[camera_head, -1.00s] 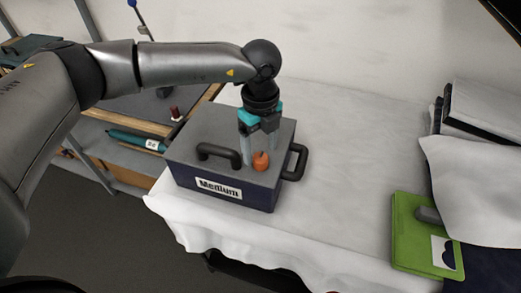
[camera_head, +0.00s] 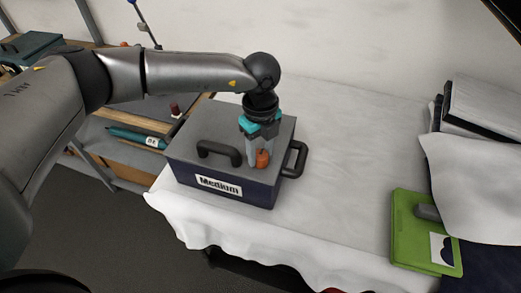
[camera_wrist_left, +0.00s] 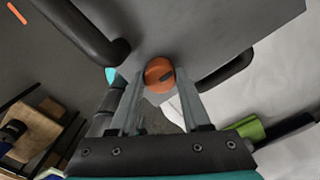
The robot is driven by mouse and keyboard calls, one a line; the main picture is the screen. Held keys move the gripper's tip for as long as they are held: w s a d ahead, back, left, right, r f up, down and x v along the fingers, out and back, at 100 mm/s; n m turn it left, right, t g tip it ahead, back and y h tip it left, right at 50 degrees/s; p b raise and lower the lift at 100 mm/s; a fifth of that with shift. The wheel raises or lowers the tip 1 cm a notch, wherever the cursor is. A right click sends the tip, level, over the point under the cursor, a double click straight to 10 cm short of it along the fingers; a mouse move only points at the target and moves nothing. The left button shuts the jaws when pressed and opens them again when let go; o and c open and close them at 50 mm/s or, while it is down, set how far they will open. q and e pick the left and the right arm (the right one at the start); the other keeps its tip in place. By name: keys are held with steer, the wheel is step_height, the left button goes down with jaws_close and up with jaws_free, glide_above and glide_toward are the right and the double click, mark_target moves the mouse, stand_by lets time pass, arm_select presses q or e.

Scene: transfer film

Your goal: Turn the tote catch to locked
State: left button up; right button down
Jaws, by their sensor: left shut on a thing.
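The tote (camera_head: 225,150) is a dark blue box with a grey lid and a "Medium" label (camera_head: 219,186) on its front. It stands on the white-covered table. The catch is a small orange knob (camera_head: 262,159) on the lid near the front right corner. In the left wrist view the knob (camera_wrist_left: 159,74) is round with a dark mark on its right side. My left gripper (camera_head: 258,160) points down over the lid, its two fingers shut on the knob; the fingertips (camera_wrist_left: 158,85) lie either side of it. My right gripper is not in view.
A black handle (camera_head: 219,152) stands on the lid left of the knob, and another handle (camera_head: 295,160) is on the tote's right side. A green case (camera_head: 425,235) lies at the table's right. The table between is clear.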

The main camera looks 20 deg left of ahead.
arm_select(q)
jaws_close()
steer(key=m+b, duration=0.2)
steer(key=m, duration=0.1)
steer(key=shift+f+m+b, duration=0.15)
steer(key=shift+m+b, duration=0.15)
steer(key=m+b, duration=0.3)
steer(key=m, duration=0.1)
steer(key=shift+m, duration=0.3)
steer(key=m+b, duration=0.4)
steer(key=m, duration=0.1)
steer(key=m+b, duration=0.2)
steer(key=m, duration=0.2)
steer(key=shift+m+b, duration=0.3)
steer(key=shift+b, duration=0.05)
steer(key=shift+r, duration=0.2)
